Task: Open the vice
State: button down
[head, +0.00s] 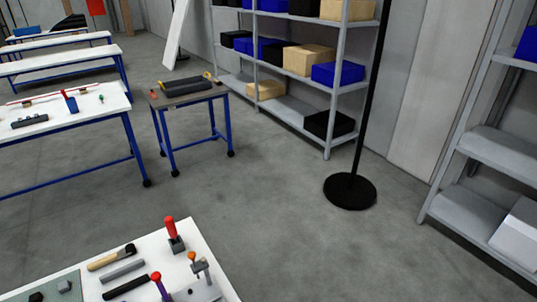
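I cannot tell for sure which thing is the vice. On the near white bench at the bottom left stands a dark block with an upright red handle (171,230). A small blue upright device (70,101) stands on the white table (112,97) farther left. Whether any jaws are open cannot be made out. My gripper is not in view.
A small wheeled table (213,91) stands beyond. A black pole base (350,191) and shelves with bins (337,73) stand right. Grey floor between is clear.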

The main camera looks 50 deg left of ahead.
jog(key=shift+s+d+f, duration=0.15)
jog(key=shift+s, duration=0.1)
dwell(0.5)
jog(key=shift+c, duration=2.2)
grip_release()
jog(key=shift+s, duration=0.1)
